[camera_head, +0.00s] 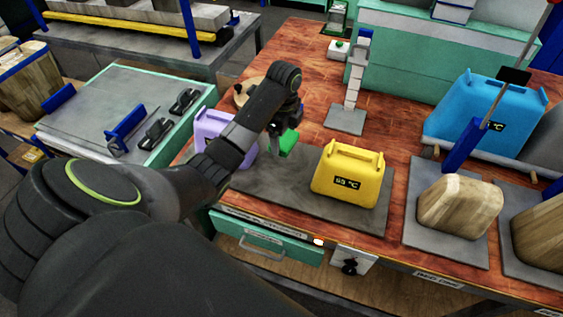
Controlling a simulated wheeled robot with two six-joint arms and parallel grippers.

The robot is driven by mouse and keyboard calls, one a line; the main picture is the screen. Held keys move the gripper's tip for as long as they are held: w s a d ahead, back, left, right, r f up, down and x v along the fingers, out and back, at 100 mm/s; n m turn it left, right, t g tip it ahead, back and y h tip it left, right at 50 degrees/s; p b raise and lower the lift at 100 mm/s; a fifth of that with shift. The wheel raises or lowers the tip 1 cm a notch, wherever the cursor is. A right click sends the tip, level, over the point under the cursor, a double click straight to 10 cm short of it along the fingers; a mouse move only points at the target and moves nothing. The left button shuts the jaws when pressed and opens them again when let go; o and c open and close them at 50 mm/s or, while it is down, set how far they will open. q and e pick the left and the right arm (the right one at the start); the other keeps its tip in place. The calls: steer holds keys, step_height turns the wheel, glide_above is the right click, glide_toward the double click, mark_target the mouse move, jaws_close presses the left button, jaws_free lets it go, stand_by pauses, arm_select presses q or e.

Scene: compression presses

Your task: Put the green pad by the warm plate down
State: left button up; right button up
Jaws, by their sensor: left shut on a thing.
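My left gripper (281,140) comes in from the left over the wooden bench and is shut on the green pad (288,143). The pad is small and partly hidden by the gripper and wrist. It shows above the back part of a dark grey plate (270,190), left of a yellow block-shaped container (335,190) with a temperature label. I cannot tell whether the pad touches the surface below. A lilac container (215,125) stands left of it, partly behind my arm. My right gripper is not in view.
A white post on a grey base (345,119) stands behind the yellow container. To the right are a wood-grained block (460,205) on a grey plate and a blue container (485,110). A round wooden disc (242,92) lies behind my wrist. A green drawer (265,243) is below the bench edge.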

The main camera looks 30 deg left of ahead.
mark_target(282, 154)
arm_select(q)
steer(key=m, duration=0.2)
steer(key=s+m, duration=0.1)
steer(key=m, duration=0.3)
steer(key=shift+s+d+r, duration=0.1)
steer(key=shift+s+d, duration=0.05)
steer(key=shift+d, duration=0.15)
steer(key=m, duration=0.3)
steer(key=s+m, duration=0.1)
steer(key=m, duration=0.1)
steer(key=shift+s+d+m, duration=0.1)
steer(key=shift+d+m, duration=0.1)
steer(key=shift+m, duration=0.2)
steer(key=shift+f+b, duration=0.35)
steer(key=shift+f, duration=0.2)
step_height(282, 154, down, 4)
steer(key=b, duration=0.3)
steer(key=shift+f+p, duration=0.4)
steer(key=shift+f, duration=2.05)
